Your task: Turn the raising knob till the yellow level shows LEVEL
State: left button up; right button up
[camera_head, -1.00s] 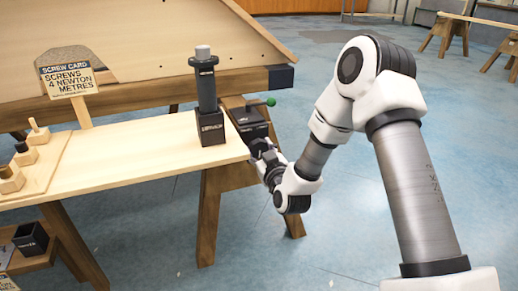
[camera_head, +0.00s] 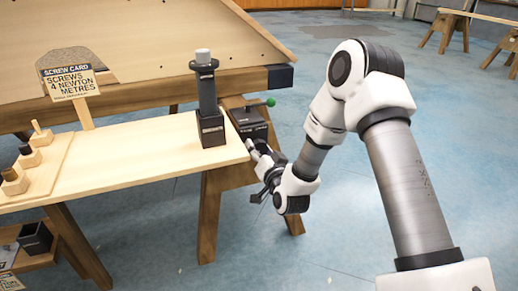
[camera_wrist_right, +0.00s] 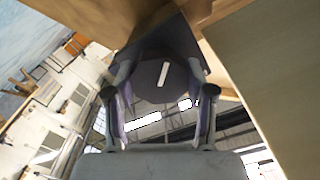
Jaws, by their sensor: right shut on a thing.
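My right gripper (camera_head: 259,153) reaches the dark box (camera_head: 247,120) at the right end of the bench, its wrist low beside the bench edge. In the right wrist view its two fingers (camera_wrist_right: 158,100) are shut on the sides of a dark round knob (camera_wrist_right: 158,82). The knob's face bears a pale stripe, tilted a little from upright. In the head view the gripper and bench edge hide the knob. A yellow level and its reading cannot be made out in either view. My left gripper is not in view.
A black post with a grey top (camera_head: 207,95) stands on the bench (camera_head: 130,155), close left of the box. A screw card (camera_head: 70,82) and small wooden pieces are at left. Open floor lies to the right.

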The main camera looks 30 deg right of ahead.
jog(key=shift+m, duration=0.5)
jog(key=o, duration=1.2)
jog(key=shift+c, duration=0.2)
jog(key=v, duration=1.2)
